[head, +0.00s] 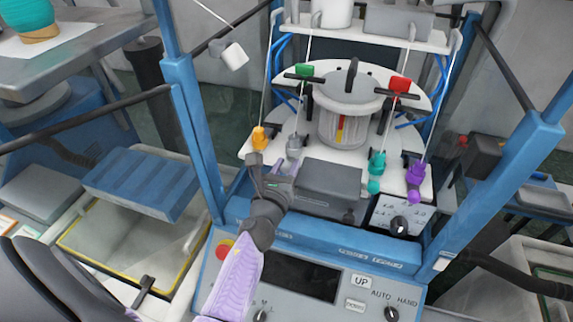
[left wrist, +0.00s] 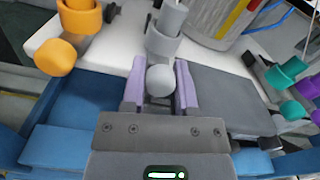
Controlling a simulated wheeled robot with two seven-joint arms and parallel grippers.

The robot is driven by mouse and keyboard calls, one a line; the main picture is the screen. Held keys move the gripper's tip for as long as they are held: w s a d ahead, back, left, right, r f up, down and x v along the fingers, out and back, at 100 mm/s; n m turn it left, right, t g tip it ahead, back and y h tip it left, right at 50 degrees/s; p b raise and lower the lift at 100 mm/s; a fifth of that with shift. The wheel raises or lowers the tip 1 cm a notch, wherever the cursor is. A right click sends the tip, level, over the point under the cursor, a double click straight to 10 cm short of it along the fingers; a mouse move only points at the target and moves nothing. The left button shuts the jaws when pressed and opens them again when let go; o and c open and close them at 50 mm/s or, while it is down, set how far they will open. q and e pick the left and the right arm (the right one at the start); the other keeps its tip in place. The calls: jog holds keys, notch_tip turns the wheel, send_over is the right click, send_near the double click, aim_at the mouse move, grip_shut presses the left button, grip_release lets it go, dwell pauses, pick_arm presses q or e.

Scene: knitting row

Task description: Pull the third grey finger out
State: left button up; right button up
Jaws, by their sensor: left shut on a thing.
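The grey finger (head: 294,145) stands at the front of the white round plate, just right of the orange finger (head: 259,137). My left gripper (head: 277,172) is at the front edge of the plate. In the left wrist view the grey finger's round knob (left wrist: 160,80) sits between the two lilac jaw pads, which are shut on it. Its grey sleeve (left wrist: 163,42) shows just behind the knob. The orange finger (left wrist: 80,22) is to the left, clear of the jaws. My right gripper is not in view.
Teal (head: 376,172) and purple (head: 415,178) fingers stand to the right, with green (head: 305,71) and red (head: 399,84) ones behind. A dark grey box (head: 328,186) lies close to the right of the gripper. Blue posts (head: 195,130) frame the machine. A control panel (head: 325,300) is in front.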

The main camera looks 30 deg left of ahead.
pick_arm(q)
grip_shut()
jog(key=shift+f, duration=0.1)
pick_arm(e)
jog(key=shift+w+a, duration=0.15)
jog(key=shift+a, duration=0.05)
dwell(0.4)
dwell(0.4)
pick_arm(q)
jog(key=shift+s+d, duration=0.1)
jog(key=shift+s, duration=0.1)
jog(key=v, duration=0.2)
jog(key=shift+s, duration=0.3)
jog(key=shift+s+d, duration=0.1)
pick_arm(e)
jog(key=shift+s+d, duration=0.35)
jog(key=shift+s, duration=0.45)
